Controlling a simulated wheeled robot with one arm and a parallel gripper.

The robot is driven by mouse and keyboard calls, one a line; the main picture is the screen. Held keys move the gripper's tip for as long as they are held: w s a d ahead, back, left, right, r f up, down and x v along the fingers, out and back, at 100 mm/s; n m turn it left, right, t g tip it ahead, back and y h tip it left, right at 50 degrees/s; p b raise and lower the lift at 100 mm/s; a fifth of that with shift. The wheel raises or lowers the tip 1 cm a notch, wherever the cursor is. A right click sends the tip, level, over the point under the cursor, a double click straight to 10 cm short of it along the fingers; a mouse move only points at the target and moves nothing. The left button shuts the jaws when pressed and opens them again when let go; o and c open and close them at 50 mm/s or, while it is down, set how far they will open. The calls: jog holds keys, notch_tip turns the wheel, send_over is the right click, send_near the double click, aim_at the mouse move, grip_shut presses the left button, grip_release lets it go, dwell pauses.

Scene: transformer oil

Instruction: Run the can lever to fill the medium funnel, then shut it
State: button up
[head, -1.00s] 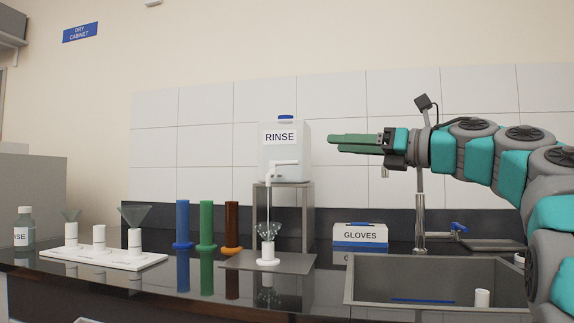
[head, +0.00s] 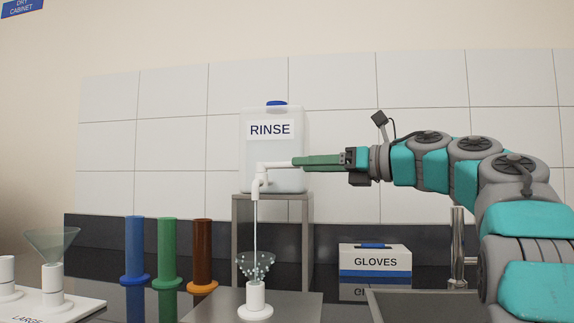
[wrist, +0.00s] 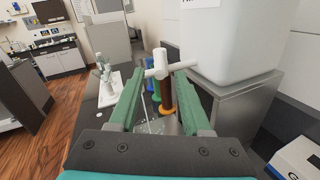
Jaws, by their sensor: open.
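The white RINSE can (head: 270,148) stands on a metal stand, and its white tap (head: 259,178) has a lever (head: 280,165) pointing right. A thin stream runs from the spout down into the clear medium funnel (head: 256,264), which has droplets on its wall and sits in a white holder (head: 255,300). My gripper (head: 300,162) is at the lever's right end. In the wrist view, my open gripper (wrist: 156,82) has its green fingers on either side of the white tap parts (wrist: 160,66). I cannot tell whether a finger touches the lever.
The metal stand (head: 307,235) holds the can. Blue (head: 135,255), green (head: 167,255) and brown (head: 202,250) cylinders stand left of the funnel. A white rack (head: 75,308) with a large funnel (head: 52,243) is farther left. A GLOVES box (head: 375,260) and a sink (head: 415,300) are right.

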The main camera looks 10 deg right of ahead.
aim_at(267, 166)
jog(key=shift+p+x, duration=0.4)
jog(key=shift+x, duration=2.2)
grip_shut()
